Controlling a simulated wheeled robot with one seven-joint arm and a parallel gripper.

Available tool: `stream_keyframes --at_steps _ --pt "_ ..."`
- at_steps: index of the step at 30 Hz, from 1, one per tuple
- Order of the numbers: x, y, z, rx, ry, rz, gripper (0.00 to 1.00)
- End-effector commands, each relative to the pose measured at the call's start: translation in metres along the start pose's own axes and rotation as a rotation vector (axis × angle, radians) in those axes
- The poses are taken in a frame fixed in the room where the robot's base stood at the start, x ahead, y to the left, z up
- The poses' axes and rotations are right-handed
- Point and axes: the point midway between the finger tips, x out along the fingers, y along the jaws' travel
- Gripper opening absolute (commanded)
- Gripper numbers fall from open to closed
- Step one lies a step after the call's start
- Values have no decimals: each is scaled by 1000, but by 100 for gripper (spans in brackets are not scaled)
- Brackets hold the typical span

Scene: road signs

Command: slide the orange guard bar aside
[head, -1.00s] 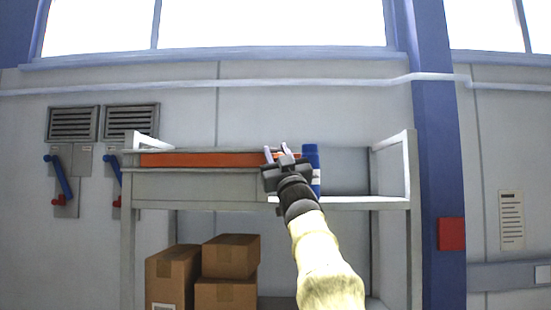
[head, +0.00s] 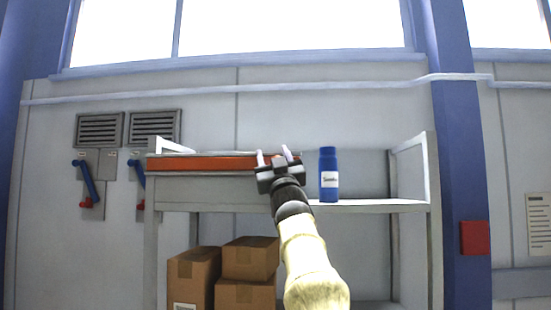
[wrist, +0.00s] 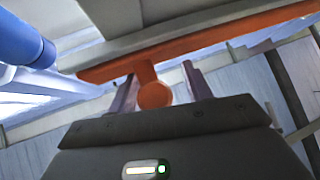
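The orange guard bar (head: 205,163) lies level along the front of the upper shelf's left part. In the wrist view the bar (wrist: 215,42) runs diagonally, with a round orange knob (wrist: 153,93) standing out from it. My gripper (head: 274,156) is at the bar's right end in the head view. In the wrist view its two fingers (wrist: 162,88) stand either side of the knob, with a gap visible on the right. The fingers look open around the knob. Whether the left finger touches it I cannot tell.
A blue bottle (head: 328,178) with a white label stands on the shelf (head: 385,205) just right of my gripper. It also shows in the wrist view (wrist: 22,40). Cardboard boxes (head: 248,262) sit below. The shelf right of the bottle is clear.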

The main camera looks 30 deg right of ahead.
Motion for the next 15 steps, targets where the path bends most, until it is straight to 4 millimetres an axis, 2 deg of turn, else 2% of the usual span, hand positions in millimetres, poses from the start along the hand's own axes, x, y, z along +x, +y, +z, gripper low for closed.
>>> stream_keyframes --at_steps 10,15 --pt "-2 0 2 0 -3 1 52" --pt "-14 0 4 0 -3 1 52"
